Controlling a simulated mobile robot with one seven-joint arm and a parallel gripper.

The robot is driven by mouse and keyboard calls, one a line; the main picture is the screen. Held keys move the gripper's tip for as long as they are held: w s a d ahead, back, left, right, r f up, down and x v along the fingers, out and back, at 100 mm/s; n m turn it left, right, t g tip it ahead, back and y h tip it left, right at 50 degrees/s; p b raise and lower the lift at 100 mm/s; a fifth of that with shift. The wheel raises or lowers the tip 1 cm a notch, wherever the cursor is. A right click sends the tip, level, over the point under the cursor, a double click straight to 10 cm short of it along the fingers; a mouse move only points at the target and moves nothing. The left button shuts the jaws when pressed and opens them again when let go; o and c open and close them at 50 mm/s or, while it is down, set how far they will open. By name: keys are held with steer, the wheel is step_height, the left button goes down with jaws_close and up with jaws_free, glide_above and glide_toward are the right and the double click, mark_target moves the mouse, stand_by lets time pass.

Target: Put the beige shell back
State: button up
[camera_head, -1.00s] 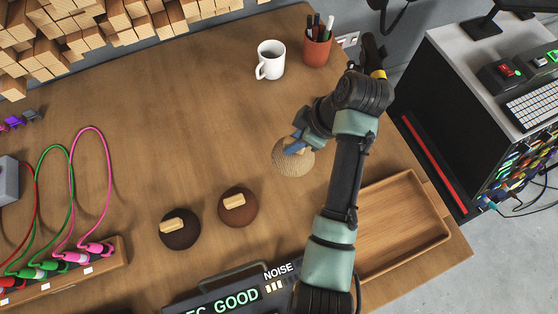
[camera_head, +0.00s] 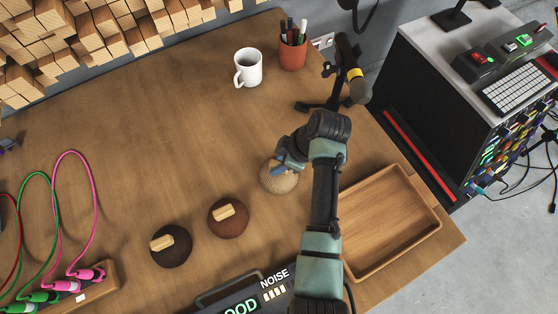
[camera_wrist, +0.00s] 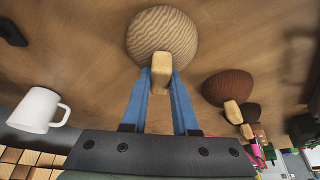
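The beige shell (camera_head: 279,178) is a ribbed dome with a light wooden grip, to the right of the two other shells in the head view. My gripper (camera_head: 281,166) is over it with blue fingers. In the wrist view, my gripper (camera_wrist: 161,78) has its fingers on both sides of the wooden grip of the beige shell (camera_wrist: 162,32), closed on it. I cannot tell whether the shell touches the table. A reddish-brown shell (camera_head: 228,218) and a dark brown shell (camera_head: 171,247) sit on the table to the left, each with a wooden grip. What lies under the shells is hidden.
An empty wooden tray (camera_head: 395,225) lies right of my arm. A white mug (camera_head: 248,68), a pen cup (camera_head: 293,52) and a black stand (camera_head: 340,85) are at the back. A panel with a lit display (camera_head: 245,298) is at the front; cables (camera_head: 70,215) at left.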

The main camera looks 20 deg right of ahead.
steer(key=o, duration=0.4)
steer(key=shift+o, duration=0.2)
steer(key=shift+r, duration=0.25)
steer(key=v, duration=1.2)
steer(key=shift+p, duration=0.35)
